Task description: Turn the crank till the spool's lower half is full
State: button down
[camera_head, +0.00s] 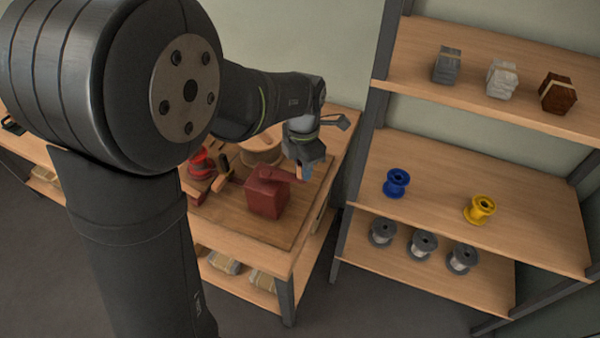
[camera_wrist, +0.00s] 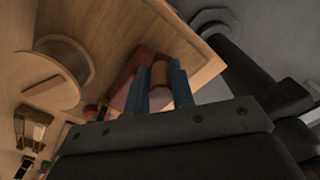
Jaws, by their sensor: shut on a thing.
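The red crank box (camera_head: 267,195) stands on the workbench, with a red crank arm at its top right. My gripper (camera_head: 301,172) is at the end of that crank arm. In the wrist view, my gripper's two blue fingers (camera_wrist: 161,88) are shut on the brown wooden crank handle (camera_wrist: 160,74). The red crank arm (camera_wrist: 128,78) shows behind the fingers. A red spool (camera_head: 201,161) sits to the left of the crank box, partly behind my arm. How full its lower half is cannot be told at this size.
The shelf (camera_head: 430,190) at right holds a blue spool (camera_head: 396,183) and a yellow spool (camera_head: 480,209). Grey spools sit below and bundles above. My arm hides much of the bench's left part.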

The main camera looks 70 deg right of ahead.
jog(key=shift+w+d+n, duration=0.8)
jog(key=shift+d+n, duration=0.15)
jog(key=shift+n, duration=0.2)
jog(key=shift+w+d+n, duration=0.75)
jog(key=shift+d+n, duration=0.2)
jog(key=shift+n, duration=0.2)
jog(key=c, duration=1.2)
grip_release()
jog(key=shift+c, duration=0.2)
jog(key=shift+s, duration=0.1)
